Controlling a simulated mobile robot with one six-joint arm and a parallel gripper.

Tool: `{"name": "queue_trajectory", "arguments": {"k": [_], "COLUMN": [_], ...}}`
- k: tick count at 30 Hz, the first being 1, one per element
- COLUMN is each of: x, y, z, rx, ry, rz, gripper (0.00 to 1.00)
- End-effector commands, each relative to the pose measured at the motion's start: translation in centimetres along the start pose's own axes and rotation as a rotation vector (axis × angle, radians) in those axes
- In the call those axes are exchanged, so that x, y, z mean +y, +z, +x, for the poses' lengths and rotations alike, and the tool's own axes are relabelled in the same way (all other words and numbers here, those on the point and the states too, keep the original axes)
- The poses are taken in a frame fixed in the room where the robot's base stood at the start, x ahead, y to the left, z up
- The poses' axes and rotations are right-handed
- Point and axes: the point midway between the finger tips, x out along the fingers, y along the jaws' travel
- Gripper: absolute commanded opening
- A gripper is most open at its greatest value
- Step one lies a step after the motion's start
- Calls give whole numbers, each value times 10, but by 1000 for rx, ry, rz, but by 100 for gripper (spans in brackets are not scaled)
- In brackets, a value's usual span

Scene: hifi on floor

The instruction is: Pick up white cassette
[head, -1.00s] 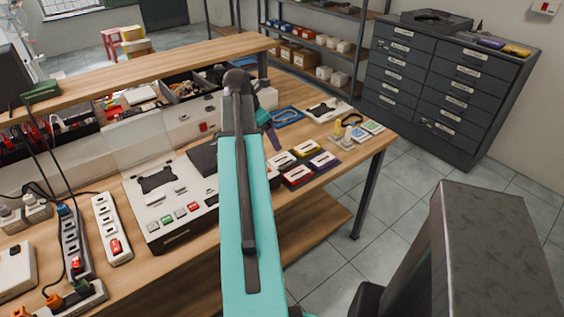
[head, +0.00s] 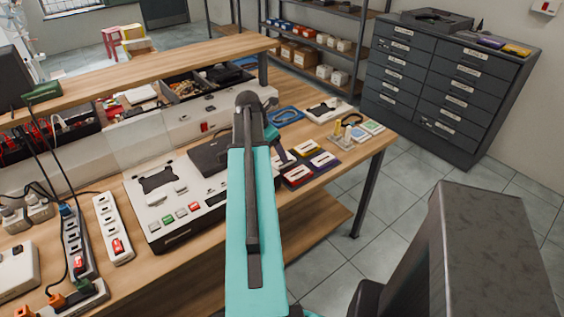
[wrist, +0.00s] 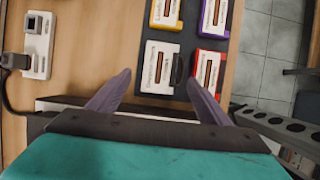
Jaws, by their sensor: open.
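The white cassette (wrist: 158,70), with a brown window and a printed label, lies in a dark tray (wrist: 182,70) in the wrist view. My gripper (wrist: 158,80) is open, with one finger on each side of the white cassette. I cannot tell how high the fingertips are above it, and nothing is held. In the head view my arm hides most of the gripper and the white cassette.
A red cassette (wrist: 209,72) lies close right of the white one. A yellow cassette (wrist: 165,12) and a purple one (wrist: 214,16) lie beyond. A white console (head: 172,212) stands left of my arm. The table edge and tiled floor are to the right.

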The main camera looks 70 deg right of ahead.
Motion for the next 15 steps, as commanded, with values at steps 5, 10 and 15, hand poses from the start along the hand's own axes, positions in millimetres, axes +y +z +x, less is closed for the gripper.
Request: {"name": "queue_trajectory", "arguments": {"k": [5, 10, 15], "x": [0, 0, 0], "y": [0, 2, 4], "z": [0, 5, 18], "rx": [0, 0, 1], "ry": [0, -1, -2], "rz": [0, 0, 1], "gripper": [72, 72, 72]}}
